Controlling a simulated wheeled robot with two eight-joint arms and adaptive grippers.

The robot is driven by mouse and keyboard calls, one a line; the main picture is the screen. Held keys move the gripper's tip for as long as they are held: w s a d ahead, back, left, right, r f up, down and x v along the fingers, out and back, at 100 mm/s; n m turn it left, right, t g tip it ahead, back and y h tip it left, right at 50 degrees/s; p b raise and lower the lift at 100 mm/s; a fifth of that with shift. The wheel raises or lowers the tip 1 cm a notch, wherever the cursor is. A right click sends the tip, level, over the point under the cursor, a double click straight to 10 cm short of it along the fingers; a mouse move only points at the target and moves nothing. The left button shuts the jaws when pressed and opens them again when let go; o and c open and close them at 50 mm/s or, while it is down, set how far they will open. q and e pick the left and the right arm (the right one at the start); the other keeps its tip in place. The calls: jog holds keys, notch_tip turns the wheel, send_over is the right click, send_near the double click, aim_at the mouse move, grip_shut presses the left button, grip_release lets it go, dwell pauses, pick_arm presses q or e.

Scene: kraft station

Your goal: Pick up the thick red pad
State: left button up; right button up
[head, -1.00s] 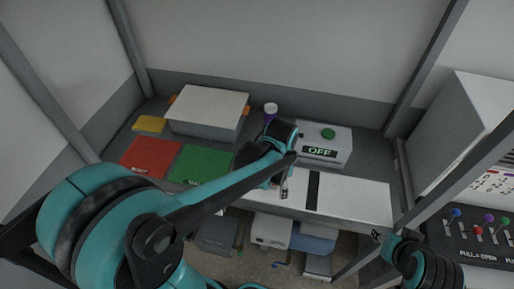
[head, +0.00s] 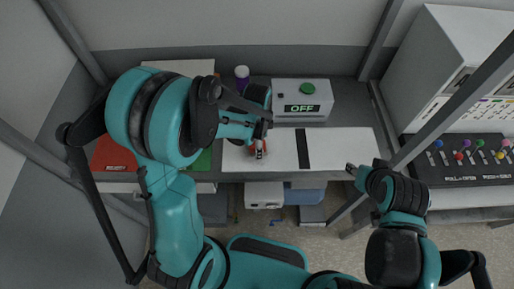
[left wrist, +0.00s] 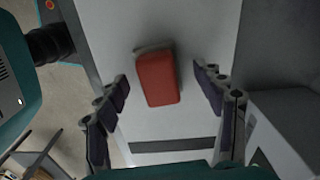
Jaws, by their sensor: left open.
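The thick red pad (left wrist: 158,80) lies on a white board (left wrist: 100,25) in the left wrist view, slightly turned. A grey edge shows along its far end. My left gripper (left wrist: 162,84) is open and empty, with its fingers apart on either side of the pad in that view. In the head view my left gripper (head: 259,152) is over the left part of the white board (head: 345,150), and it mostly hides the pad there. My right gripper (head: 352,169) is at the board's front right; its jaws are too small to read.
A flat red sheet (head: 112,155) and a green sheet (head: 203,160) lie left, partly behind my arm. A box marked OFF with a green button (head: 308,89) and a purple-and-white container (head: 242,78) stand behind the board. A knob panel (head: 470,156) is at right.

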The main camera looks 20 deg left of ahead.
pick_arm(q)
jog(key=shift+f, duration=0.2)
jog(key=c, duration=1.3)
jog(key=shift+o, duration=0.2)
jog(key=shift+r, duration=0.15)
notch_tip(320, 180, up, 4)
jog(key=shift+r+p, duration=0.2)
jog(key=shift+p, duration=0.65)
jog(key=w+d+r+p, duration=0.1)
jog(key=w+d+r, duration=0.2)
jog(key=d+r, duration=0.3)
jog(key=d, duration=0.5)
jog(key=shift+w+d+r+p, duration=0.15)
jog(key=shift+r+p, duration=0.05)
jog(key=shift+p, duration=0.1)
